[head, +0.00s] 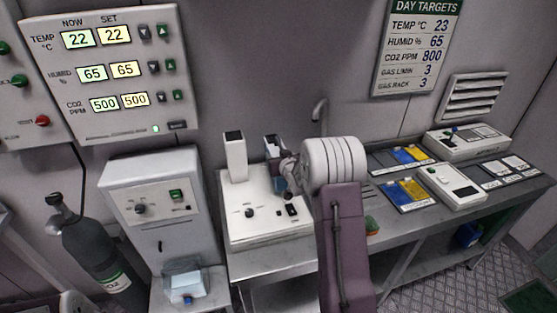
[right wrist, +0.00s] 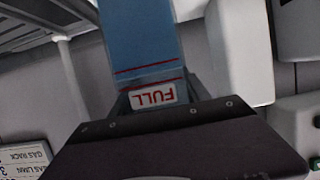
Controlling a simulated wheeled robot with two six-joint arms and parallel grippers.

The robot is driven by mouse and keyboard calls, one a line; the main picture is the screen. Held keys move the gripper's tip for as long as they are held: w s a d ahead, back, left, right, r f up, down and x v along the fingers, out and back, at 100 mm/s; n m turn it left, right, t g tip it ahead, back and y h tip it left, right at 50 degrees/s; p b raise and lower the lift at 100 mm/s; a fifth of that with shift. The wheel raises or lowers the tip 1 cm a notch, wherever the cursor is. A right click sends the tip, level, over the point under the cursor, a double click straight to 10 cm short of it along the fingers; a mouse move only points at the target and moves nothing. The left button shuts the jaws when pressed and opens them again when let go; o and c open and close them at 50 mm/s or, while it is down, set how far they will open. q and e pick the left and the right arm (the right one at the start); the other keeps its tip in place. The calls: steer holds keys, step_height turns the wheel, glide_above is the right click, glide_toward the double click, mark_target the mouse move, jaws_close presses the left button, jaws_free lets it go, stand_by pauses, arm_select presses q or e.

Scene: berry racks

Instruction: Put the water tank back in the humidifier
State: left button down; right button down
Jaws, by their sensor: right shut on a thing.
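The water tank (right wrist: 145,45) is a blue box with red lines and a white FULL label, which reads upside down in the right wrist view. My right gripper (head: 281,166) is shut on it. In the head view the gripper is over the right part of the white humidifier (head: 245,227) on the bench, right of its white upright column (head: 235,157). The column also shows in the right wrist view (right wrist: 240,50), close beside the tank. The tank's lower end and any slot under it are hidden, so I cannot tell whether it is seated. My left gripper is not in view.
A metal bench (head: 275,262) runs right, with blue and yellow trays (head: 408,195) and white devices (head: 455,187). A tap (head: 319,110) stands behind my right arm. A white cabinet (head: 160,215) and a dark gas cylinder (head: 100,250) are at left.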

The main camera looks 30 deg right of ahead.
steer(key=shift+w+d+f, duration=0.1)
steer(key=shift+w+f, duration=0.1)
steer(key=shift+f, duration=0.3)
steer(key=shift+r, duration=0.1)
steer(key=shift+s, duration=0.1)
steer(key=c, duration=0.5)
jaws_free()
steer(key=shift+f, duration=0.3)
